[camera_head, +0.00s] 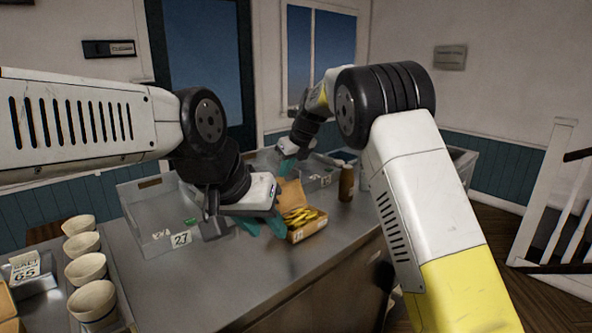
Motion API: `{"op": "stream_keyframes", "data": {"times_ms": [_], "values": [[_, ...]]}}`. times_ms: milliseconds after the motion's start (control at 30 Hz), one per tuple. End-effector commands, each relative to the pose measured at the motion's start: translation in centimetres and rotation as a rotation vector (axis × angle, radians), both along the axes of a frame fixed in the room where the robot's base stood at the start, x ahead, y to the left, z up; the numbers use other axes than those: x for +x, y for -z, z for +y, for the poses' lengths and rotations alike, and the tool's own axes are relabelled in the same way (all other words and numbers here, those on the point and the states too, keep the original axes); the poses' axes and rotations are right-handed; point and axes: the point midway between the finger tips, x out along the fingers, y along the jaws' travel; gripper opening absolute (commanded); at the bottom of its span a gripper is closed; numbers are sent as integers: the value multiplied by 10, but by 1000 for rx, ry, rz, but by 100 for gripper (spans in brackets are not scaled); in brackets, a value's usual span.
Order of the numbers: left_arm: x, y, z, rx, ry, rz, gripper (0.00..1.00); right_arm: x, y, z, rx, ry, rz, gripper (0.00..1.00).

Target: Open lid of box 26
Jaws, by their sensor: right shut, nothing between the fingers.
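A small cardboard box (309,230) with yellow pieces inside stands on the metal counter. Its brown lid (291,193) stands raised at the back, and the yellow contents show. I cannot read a number 26 on it. My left gripper (263,227) is at the box's left side, its teal fingers spread apart with nothing seen between them. Whether a finger touches the box I cannot tell. My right gripper (286,166) is behind the box, beyond the raised lid, shut and empty; it is small and partly unclear in the view.
A brown bottle (346,183) stands to the right. Several bowls (85,268) line the left side near a sign (25,266) reading 65. The counter's front (240,290) is clear.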

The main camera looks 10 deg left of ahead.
Motion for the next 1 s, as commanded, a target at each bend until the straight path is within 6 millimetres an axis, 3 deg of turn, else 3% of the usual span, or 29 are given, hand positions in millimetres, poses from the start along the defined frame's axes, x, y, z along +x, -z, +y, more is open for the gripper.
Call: {"op": "stream_keyframes", "data": {"times_ms": [533,1000], "values": [[0,0,0,0,0,0,36,-2,-21,-2,1,0,-1,0],[0,0,0,0,0,0,36,-23,-78,-30,0,-1,-3,0]]}}
